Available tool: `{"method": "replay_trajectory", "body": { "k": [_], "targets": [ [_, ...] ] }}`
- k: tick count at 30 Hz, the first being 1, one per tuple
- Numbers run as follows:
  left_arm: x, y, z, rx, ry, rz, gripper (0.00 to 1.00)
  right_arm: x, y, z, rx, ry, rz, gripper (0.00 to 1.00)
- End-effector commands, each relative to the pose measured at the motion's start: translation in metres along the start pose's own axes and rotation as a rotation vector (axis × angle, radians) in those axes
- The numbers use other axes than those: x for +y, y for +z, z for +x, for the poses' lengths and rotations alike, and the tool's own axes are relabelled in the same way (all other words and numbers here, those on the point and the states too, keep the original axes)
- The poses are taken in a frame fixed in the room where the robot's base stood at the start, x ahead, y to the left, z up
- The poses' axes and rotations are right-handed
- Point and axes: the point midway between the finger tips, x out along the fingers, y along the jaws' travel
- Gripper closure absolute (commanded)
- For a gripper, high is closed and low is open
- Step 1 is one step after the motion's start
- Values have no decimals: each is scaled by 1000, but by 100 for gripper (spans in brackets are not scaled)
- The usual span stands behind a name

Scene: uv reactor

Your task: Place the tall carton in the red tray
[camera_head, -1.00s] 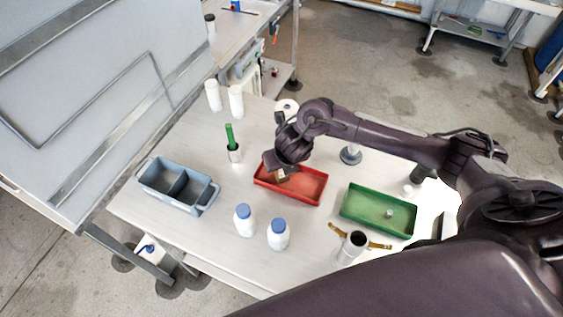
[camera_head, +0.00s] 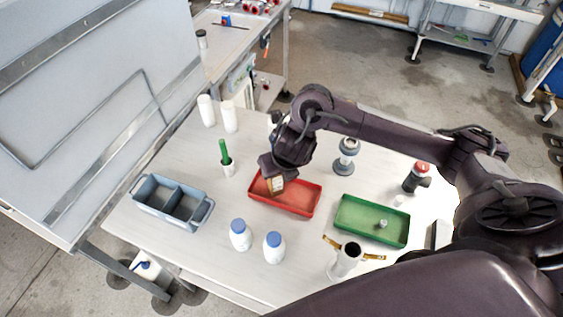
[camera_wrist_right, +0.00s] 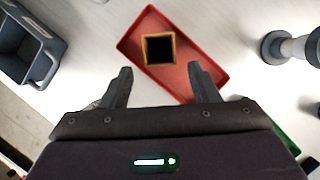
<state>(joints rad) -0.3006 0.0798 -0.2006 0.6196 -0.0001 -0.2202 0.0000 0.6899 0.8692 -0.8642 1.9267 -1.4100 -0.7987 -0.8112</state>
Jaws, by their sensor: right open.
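The tall carton (camera_head: 276,185) is in the left part of the red tray (camera_head: 300,205). In the right wrist view the carton (camera_wrist_right: 159,50) shows as a tan-edged square with a dark middle, inside the walls of the red tray (camera_wrist_right: 205,88), and looks roughly upright. My right gripper (camera_wrist_right: 160,72) is open, its two fingers apart and the carton just beyond the tips. In the head view my right gripper (camera_head: 274,172) is over the tray's left end and hides part of the carton. My left gripper is not in view.
A green tray (camera_head: 370,222) is right of the red one. Two blue-capped bottles (camera_head: 240,236) and a metal cup (camera_head: 346,260) stand in front. A grey divided bin (camera_head: 170,203) is at left. A grey stand (camera_head: 346,155) is behind the tray.

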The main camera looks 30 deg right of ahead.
Motion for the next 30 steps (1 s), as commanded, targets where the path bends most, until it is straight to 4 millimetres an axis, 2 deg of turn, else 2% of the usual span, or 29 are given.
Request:
{"method": "replay_trajectory", "body": {
  "k": [3, 8, 30],
  "targets": [
    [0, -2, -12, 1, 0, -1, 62, -1, 3, -25, -5, -3, -2, 45],
    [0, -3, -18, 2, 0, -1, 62, -1, 2, -37, -3, -3, 0, 45],
    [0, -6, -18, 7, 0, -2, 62, 0, 0, -37, 0, -1, 1, 45]
  ]
}}
